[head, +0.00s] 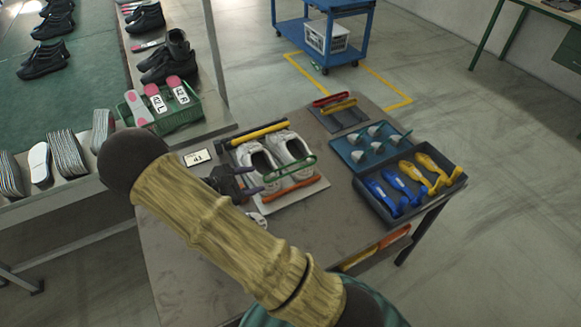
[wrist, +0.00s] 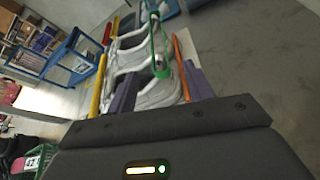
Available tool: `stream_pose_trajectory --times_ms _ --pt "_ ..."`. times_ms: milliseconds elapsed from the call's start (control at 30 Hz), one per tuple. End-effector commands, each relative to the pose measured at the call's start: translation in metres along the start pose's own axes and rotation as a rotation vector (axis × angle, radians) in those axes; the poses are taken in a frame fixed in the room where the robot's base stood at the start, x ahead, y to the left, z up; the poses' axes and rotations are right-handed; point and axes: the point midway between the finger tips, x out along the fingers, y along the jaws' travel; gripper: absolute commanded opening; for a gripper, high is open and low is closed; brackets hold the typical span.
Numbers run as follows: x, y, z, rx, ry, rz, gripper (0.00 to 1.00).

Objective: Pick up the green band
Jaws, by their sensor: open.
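The green band (head: 289,168) is a narrow loop lying across the pair of white shoes (head: 262,165) on the table. It also shows in the wrist view (wrist: 161,73), upright in the picture and between my finger lines. My gripper (head: 254,182) is open and empty, with purple fingers, at the left of the shoes in the head view. Its fingers point at the near end of the band. In the wrist view my gripper (wrist: 160,80) has one finger on each side of the band's near end. I cannot tell whether they touch anything.
A yellow bar (head: 259,132) and an orange bar (head: 291,191) flank the shoes. A card marked 41 (head: 197,157) stands left. The table's front left is clear.

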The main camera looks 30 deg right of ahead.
Motion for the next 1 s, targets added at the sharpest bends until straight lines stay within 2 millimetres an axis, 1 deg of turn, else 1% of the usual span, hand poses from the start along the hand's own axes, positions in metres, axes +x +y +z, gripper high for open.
stream_pose_trajectory --times_ms 33,100,200,300,667,767,1000 --pt "0.010 0.000 0.002 -0.002 -0.003 -0.003 0.52" --pt "0.022 0.000 0.002 -0.002 -0.002 -0.003 0.52" --pt "0.036 0.000 0.001 -0.001 -0.001 -0.002 0.52" --pt "0.042 0.000 0.000 0.000 0.000 -0.001 0.52" --pt "0.046 0.000 0.000 0.000 0.000 -0.001 0.52" --pt "0.055 0.001 0.002 -0.002 -0.001 -0.002 0.52" --pt "0.089 0.002 0.002 0.000 0.000 -0.002 0.52"
